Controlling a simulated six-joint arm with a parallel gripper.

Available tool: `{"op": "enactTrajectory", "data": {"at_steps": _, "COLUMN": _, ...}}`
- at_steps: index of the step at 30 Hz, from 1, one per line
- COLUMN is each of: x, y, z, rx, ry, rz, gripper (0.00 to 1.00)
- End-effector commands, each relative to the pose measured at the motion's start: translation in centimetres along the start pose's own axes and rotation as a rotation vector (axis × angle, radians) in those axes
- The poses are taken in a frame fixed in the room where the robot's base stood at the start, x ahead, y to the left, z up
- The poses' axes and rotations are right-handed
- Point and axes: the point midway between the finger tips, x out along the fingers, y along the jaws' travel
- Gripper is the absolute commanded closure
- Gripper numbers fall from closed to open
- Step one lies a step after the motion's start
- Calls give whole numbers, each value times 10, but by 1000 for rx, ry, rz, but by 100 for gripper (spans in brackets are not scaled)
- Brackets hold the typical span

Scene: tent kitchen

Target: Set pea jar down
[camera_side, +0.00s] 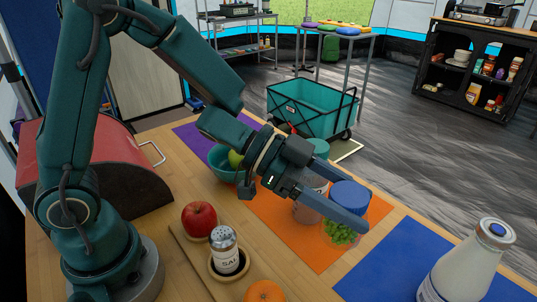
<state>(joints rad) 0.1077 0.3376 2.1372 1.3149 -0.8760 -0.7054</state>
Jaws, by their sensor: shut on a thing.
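The pea jar (341,234) has a blue lid and clear sides with green contents. It is at the right part of the orange mat (286,229). My gripper (350,210) reaches in from the left and is shut on the pea jar, with the near finger across its front just below the lid. The jar looks upright. I cannot tell whether its base touches the mat.
A teal-lidded jar (318,148) stands close behind my gripper. A teal bowl (222,165) with green fruit, a red apple (199,219), a salt shaker (226,252) on a board and an orange (265,292) are left. A milk bottle (458,270) stands on the blue mat (392,262).

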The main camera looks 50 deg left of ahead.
Motion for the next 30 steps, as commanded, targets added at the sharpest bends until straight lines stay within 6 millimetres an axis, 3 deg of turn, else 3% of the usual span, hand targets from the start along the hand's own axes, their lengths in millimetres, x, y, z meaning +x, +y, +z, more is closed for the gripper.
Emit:
{"op": "enactTrajectory", "data": {"at_steps": 5, "x": -18, "y": -9, "z": -18, "rx": -1, "ry": 6, "rz": -27, "gripper": 100}}
{"op": "enactTrajectory", "data": {"at_steps": 11, "x": -68, "y": -27, "z": -42, "rx": -23, "ry": 8, "rz": -104, "gripper": 100}}
{"op": "enactTrajectory", "data": {"at_steps": 15, "x": -103, "y": -47, "z": -46, "rx": -93, "ry": 6, "rz": -257, "gripper": 100}}
{"op": "enactTrajectory", "data": {"at_steps": 18, "x": -125, "y": -64, "z": -45, "rx": -154, "ry": 7, "rz": -401, "gripper": 100}}
{"op": "enactTrajectory", "data": {"at_steps": 30, "x": -187, "y": -78, "z": 0, "rx": -356, "ry": 7, "rz": -868, "gripper": 100}}
